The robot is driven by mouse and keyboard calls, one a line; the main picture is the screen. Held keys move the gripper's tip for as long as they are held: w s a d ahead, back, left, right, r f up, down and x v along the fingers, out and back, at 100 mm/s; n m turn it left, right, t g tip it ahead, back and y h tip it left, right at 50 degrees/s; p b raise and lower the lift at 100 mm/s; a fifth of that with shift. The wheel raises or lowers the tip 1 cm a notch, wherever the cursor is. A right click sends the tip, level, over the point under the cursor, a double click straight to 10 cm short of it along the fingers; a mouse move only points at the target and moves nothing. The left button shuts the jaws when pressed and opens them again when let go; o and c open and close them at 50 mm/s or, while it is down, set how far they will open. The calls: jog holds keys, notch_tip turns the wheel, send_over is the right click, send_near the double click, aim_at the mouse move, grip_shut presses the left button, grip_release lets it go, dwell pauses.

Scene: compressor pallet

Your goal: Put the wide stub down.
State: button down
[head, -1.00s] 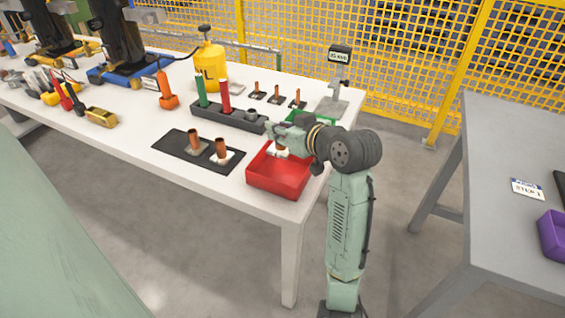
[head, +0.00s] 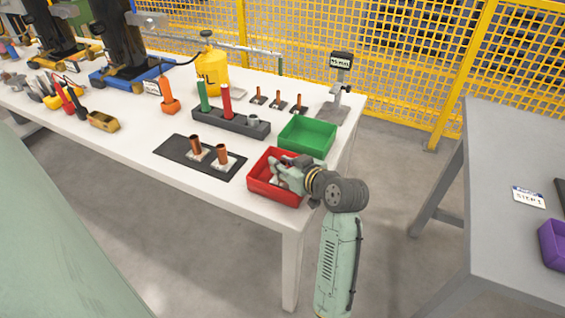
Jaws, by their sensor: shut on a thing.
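My gripper (head: 276,170) is low over the red bin (head: 263,194), with its fingers inside the bin's outline. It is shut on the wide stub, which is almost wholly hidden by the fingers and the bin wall. I cannot tell whether the stub touches the bin floor. Two copper stubs with pale bases, one on the left (head: 196,146) and one on the right (head: 222,154), stand on the dark mat (head: 172,147) left of the bin.
An open green bin (head: 307,137) is just behind the red one. A grey holder (head: 238,124) carries a green and a red cylinder. Three thin copper pieces (head: 277,98) stand farther back. A small display stand (head: 341,62) is at the far corner.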

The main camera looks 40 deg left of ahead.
jog(key=shift+f, duration=0.15)
jog(key=c, duration=1.4)
grip_release()
